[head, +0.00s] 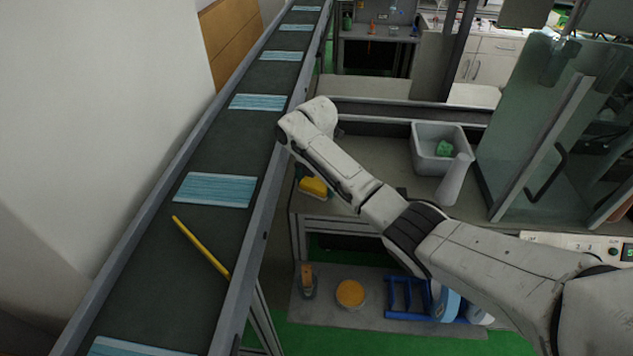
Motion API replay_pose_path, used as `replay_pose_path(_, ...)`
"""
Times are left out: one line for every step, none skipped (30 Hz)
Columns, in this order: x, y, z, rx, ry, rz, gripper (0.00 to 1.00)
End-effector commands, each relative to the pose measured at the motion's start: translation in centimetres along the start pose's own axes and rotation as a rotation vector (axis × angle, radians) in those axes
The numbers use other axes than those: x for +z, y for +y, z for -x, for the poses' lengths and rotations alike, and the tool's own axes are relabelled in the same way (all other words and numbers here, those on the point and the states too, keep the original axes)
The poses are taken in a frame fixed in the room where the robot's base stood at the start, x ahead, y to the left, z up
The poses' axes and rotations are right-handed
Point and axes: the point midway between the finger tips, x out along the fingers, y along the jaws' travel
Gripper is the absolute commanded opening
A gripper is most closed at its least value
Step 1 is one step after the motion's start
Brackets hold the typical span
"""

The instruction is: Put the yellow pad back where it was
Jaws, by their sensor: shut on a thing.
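A yellow pad-like block (314,187) shows at the left end of the grey workbench (385,165), just below and left of my forearm. Part of it is close to the arm's outline, and I cannot tell whether it rests on the bench or is held. A round orange-yellow disc (350,294) lies on the lower shelf. My arm reaches from the lower right up to a bent wrist beside the conveyor's right rail. My gripper's fingers are hidden behind the arm.
A conveyor (235,150) with several blue masks (215,189) runs along the left; a yellow stick (200,247) lies on it. A grey bin (427,133) with a green item, a white cylinder (455,178) and a glass-doored cabinet (530,120) stand right.

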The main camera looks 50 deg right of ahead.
Motion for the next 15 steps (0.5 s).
replay_pose_path(0.01, 0.00, 0.02, 0.000, 0.000, 0.000, 0.61)
replay_pose_path(0.01, -0.01, 0.00, 0.000, 0.000, 0.000, 0.61)
replay_pose_path(0.00, -0.01, -0.07, 0.000, 0.000, 0.000, 0.61)
replay_pose_path(0.00, -0.01, -0.17, 0.000, 0.000, 0.000, 0.61)
replay_pose_path(0.00, -0.01, -0.27, 0.000, 0.000, 0.000, 0.61)
replay_pose_path(0.00, 0.00, -0.38, 0.000, 0.000, 0.000, 0.61)
replay_pose_path(0.00, 0.00, -0.27, 0.000, 0.000, 0.000, 0.92)
replay_pose_path(0.00, 0.00, -0.25, 0.000, 0.000, 0.000, 0.95)
replay_pose_path(0.00, 0.00, -0.26, 0.000, 0.000, 0.000, 0.99)
replay_pose_path(0.00, 0.00, -0.26, 0.000, 0.000, 0.000, 1.00)
replay_pose_path(0.00, 0.00, -0.26, 0.000, 0.000, 0.000, 1.00)
replay_pose_path(0.00, -0.01, -0.26, 0.000, 0.000, 0.000, 1.00)
replay_pose_path(0.00, -0.01, -0.26, 0.000, 0.000, 0.000, 1.00)
replay_pose_path(-0.01, -0.01, -0.26, 0.000, 0.000, 0.000, 1.00)
replay_pose_path(0.00, -0.01, -0.24, 0.000, 0.000, 0.000, 1.00)
